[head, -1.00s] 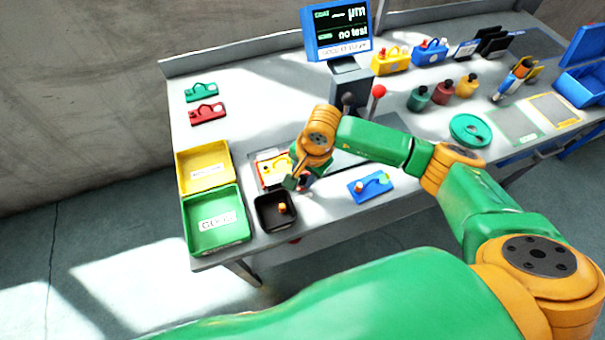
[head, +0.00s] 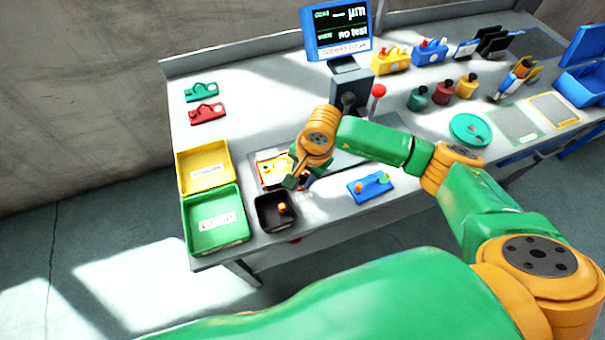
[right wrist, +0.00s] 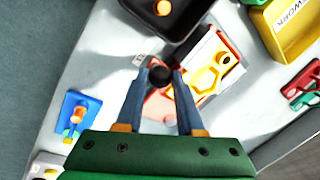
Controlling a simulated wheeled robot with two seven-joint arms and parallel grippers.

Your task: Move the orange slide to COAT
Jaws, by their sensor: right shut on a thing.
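My right gripper (right wrist: 162,78) is shut on a round black knob (right wrist: 160,75), low over the bench. A pale orange piece (right wrist: 160,106), which looks like the orange slide, shows between and below the fingers. It lies beside a red-framed fixture (right wrist: 228,48) holding a yellow part (right wrist: 205,78). In the head view my right gripper (head: 291,182) is beside this fixture (head: 265,172) and my wrist hides most of the slide. I cannot read a COAT mark by the slide. My left gripper is not in view.
A black tray (head: 262,222) with an orange-topped peg is close in front of the gripper. Yellow (head: 182,186) and green (head: 190,240) bins stand left. A blue part (head: 358,190) lies right. A display (head: 336,30) and a red-knobbed lever (head: 378,91) stand behind.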

